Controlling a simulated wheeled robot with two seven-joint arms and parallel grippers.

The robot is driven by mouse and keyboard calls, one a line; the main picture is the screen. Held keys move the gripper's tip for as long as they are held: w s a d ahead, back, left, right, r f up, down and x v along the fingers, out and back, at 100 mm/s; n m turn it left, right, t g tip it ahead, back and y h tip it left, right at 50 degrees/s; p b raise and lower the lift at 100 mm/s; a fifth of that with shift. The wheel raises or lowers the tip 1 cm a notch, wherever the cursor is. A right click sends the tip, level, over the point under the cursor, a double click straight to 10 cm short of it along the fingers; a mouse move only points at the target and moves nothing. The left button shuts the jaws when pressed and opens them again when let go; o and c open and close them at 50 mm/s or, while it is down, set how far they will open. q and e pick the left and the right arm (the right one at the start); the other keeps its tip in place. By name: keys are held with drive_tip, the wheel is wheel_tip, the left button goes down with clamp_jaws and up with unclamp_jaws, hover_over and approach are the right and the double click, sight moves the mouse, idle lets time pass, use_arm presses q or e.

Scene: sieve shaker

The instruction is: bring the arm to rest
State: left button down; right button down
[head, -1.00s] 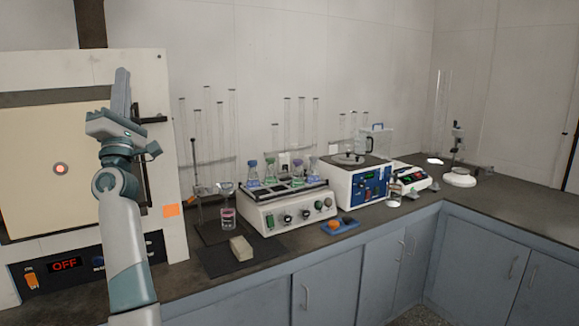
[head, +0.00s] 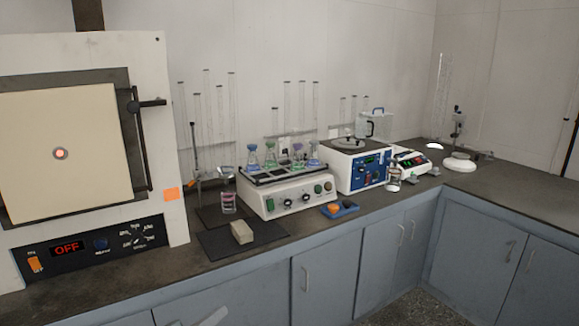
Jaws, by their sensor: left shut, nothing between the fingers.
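Only a small pale tip of my left gripper (head: 214,317) shows, low at the bottom edge of the head view, in front of the cabinet doors and below the counter. It is shut with nothing held, and it is apart from everything on the counter. The rest of the left arm is out of the picture. My right gripper is not in view.
A furnace (head: 165,110) with a cream door and an OFF display stands at the left. Along the dark counter (head: 120,287) stand a beige block (head: 241,232), a shaker with flasks (head: 290,204), a blue tray (head: 348,209) and a blue-fronted device (head: 343,174).

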use_arm(q)
drive_tip(key=s+a+f+m+g+y, duration=0.1)
drive_tip(key=s+a+f+g+y, duration=0.15)
drive_tip(key=s+f, duration=0.75)
drive_tip(key=s+a+f+m+g+y, duration=0.15)
drive_tip(key=s+f+g, duration=0.25)
drive_tip(key=s, duration=1.2)
drive_tip(key=s+a+f+m+g+y, duration=0.1)
drive_tip(key=s+f+g+y, duration=0.25)
drive_tip(key=s+f, duration=0.6)
drive_tip(key=w+d+f+t+h, duration=0.1)
drive_tip(key=w+f, duration=0.1)
drive_tip(key=f, duration=0.6)
drive_tip(key=w+d+f+t+h, duration=0.1)
drive_tip(key=d+f, duration=0.1)
drive_tip(key=f, duration=0.6)
wheel_tip(320, 180, down, 16)
drive_tip(key=s+d+t, duration=0.1)
drive_tip(key=s+d, duration=0.1)
drive_tip(key=shift+s+d+r+t, duration=0.15)
drive_tip(key=shift+s+d+t, duration=0.05)
drive_tip(key=shift+s+t, duration=0.1)
